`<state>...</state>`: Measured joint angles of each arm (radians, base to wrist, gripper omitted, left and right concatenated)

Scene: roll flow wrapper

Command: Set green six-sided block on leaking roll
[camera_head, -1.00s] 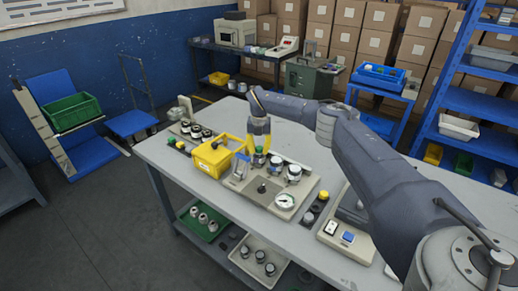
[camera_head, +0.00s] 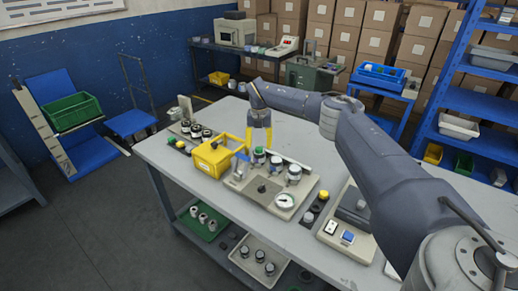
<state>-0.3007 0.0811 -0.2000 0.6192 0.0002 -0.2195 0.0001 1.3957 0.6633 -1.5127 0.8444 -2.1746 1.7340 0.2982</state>
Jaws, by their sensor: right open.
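A grey machine base plate (camera_head: 255,197) with a round gauge (camera_head: 285,200) lies on the table. Several rolls stand along its back edge, among them a roll (camera_head: 276,164) and a larger one at the right (camera_head: 294,173). A small green block (camera_head: 259,151) sits on top of the leftmost of these rolls (camera_head: 259,159). Its six sides are too small to make out. My right gripper (camera_head: 259,144) points down just above the green block, its yellow fingers spread apart and empty. My left gripper is out of view.
A yellow carrier box (camera_head: 211,160) with a handle stands close left of the plate. Rolls (camera_head: 196,131) and small coloured pieces (camera_head: 178,146) lie farther left. A black strip with a yellow piece (camera_head: 323,195) and a switch box (camera_head: 346,236) are at the right.

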